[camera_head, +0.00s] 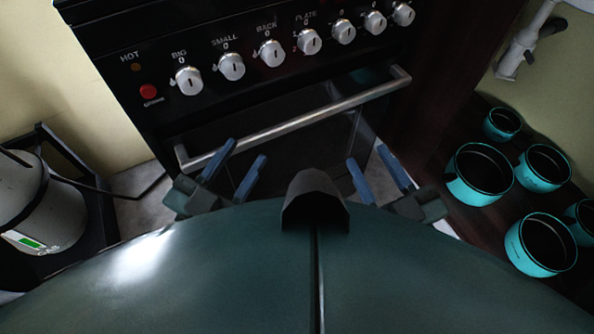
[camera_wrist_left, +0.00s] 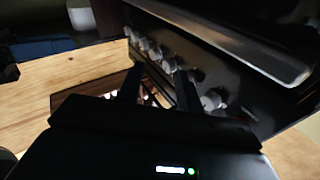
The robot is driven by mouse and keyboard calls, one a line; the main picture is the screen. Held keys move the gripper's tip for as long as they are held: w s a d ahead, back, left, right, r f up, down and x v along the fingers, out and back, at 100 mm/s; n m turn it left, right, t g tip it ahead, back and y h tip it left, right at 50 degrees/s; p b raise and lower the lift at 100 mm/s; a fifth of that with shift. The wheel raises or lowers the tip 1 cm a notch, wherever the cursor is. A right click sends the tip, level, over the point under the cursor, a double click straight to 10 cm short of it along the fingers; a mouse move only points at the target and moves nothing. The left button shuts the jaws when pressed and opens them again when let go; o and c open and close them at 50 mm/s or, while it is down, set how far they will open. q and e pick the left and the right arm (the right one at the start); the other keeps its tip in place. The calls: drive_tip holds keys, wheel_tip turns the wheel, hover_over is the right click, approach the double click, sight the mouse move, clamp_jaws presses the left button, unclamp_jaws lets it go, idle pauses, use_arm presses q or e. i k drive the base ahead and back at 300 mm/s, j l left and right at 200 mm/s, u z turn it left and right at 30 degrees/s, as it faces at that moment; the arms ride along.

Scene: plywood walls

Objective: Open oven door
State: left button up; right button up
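The black oven (camera_head: 290,70) stands in front of me and its door (camera_head: 300,115) appears shut. A straight silver handle bar (camera_head: 300,122) runs across the door, with its left end lower in the picture. My left gripper (camera_head: 246,150) is open and empty, its blue fingers just below the left part of the bar. My right gripper (camera_head: 366,155) is also open and empty, below the right part of the bar and apart from it. In the left wrist view, the open left fingers (camera_wrist_left: 160,80) show against the row of oven knobs (camera_wrist_left: 150,50).
Several knobs (camera_head: 271,53) and a red button (camera_head: 148,91) line the panel above the door. Several teal pots (camera_head: 480,174) stand at the right. A white cylinder (camera_head: 38,205) in a black frame stands at the left. A pipe (camera_head: 522,45) is at upper right.

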sight(321, 120)
drive_tip(key=k+l+u, duration=0.3)
drive_tip(key=l, duration=0.15)
drive_tip(key=k+l+u, duration=0.3)
drive_tip(key=l+u, duration=0.2)
drive_tip(key=l, duration=0.3)
drive_tip(key=i+l+u, duration=0.2)
drive_tip(key=l, duration=0.3)
drive_tip(key=k+j, duration=0.05)
drive_tip(key=k, duration=0.05)
